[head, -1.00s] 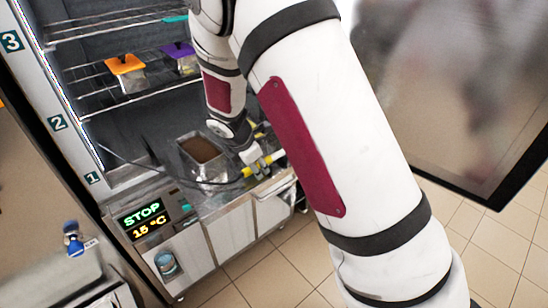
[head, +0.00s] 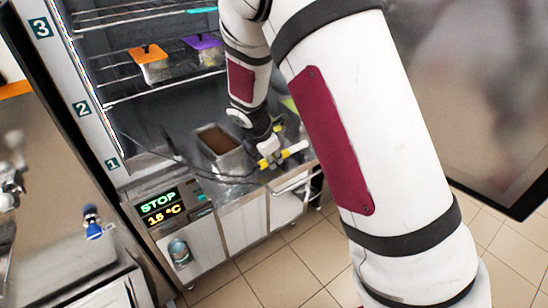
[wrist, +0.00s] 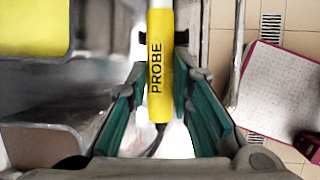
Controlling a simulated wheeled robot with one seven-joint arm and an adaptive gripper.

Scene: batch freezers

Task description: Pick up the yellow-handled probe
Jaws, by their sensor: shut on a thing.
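In the wrist view the yellow handle (wrist: 160,95), lettered PROBE, lies lengthwise between the teal-padded fingers. My gripper (head: 272,156) is shut on the handle in the head view, and my gripper also shows in the wrist view (wrist: 165,65). The probe's far end is out of the wrist view.
An open metal pan (head: 228,160) of brown stuff stands just left of my gripper. Wire shelves above hold orange-lidded (head: 146,52) and purple-lidded (head: 203,42) containers. A display panel (head: 160,207) reads STOP and 15 °C. Tiled floor (head: 290,265) lies open in front.

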